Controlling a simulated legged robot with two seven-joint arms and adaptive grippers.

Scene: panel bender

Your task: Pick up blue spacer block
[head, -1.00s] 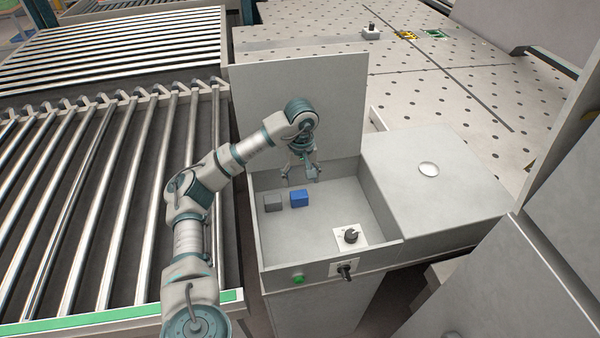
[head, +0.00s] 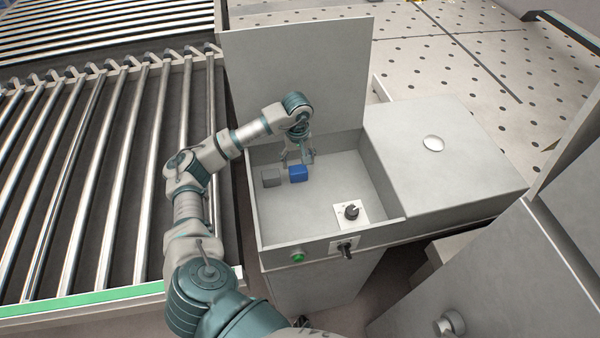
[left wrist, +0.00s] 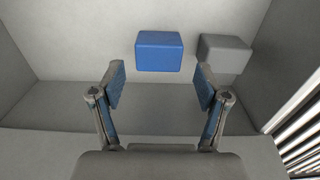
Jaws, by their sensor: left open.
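The blue spacer block (head: 299,173) lies on the floor of an open grey box (head: 325,240), towards its back left. It also shows in the left wrist view (left wrist: 159,52), ahead of the fingers and roughly centred between them. My left gripper (head: 299,158) is inside the box just behind the block, pointing down. In the left wrist view the left gripper (left wrist: 160,88) has its fingers apart with nothing between them. The fingers do not appear to touch the block. My right gripper is not in view.
A grey block (head: 271,178) lies just left of the blue one; it also shows in the left wrist view (left wrist: 225,54). A rotary switch (head: 351,211) stands at the box's front right. The raised lid (head: 295,75) stands behind. Roller conveyors (head: 100,170) lie left.

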